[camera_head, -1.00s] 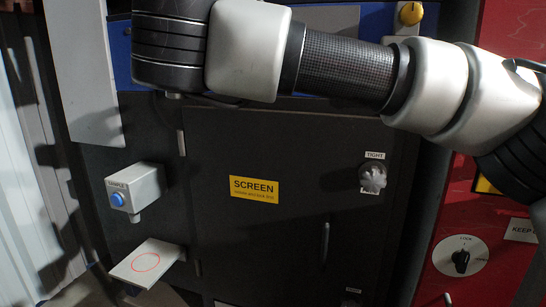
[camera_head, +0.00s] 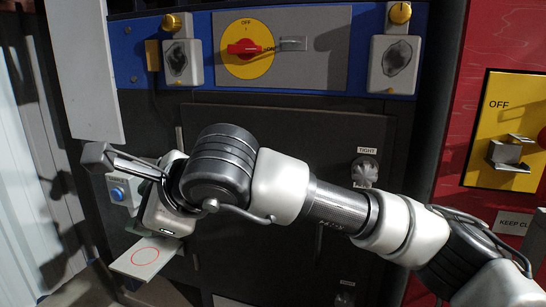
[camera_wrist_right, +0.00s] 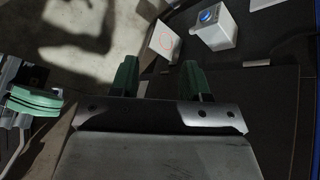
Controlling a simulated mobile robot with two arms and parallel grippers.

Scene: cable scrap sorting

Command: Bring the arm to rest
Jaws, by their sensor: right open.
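My right arm (camera_head: 335,207) reaches in from the right in the head view and crosses the dark cabinet door. Its gripper end hangs at the left, in front of the sample button box (camera_head: 119,192) and above the small shelf with a red circle (camera_head: 144,257). In the right wrist view my right gripper (camera_wrist_right: 158,72) is open, with its two green fingers well apart and nothing between them. The button box (camera_wrist_right: 215,27) and the shelf (camera_wrist_right: 166,41) lie beyond the fingers there.
A blue panel carries a red rotary switch on a yellow disc (camera_head: 246,48) and yellow knobs. The tight knob (camera_head: 365,170) sits just above my arm. A red cabinet with a yellow off plate (camera_head: 500,140) stands at the right. The arm hides much of the door.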

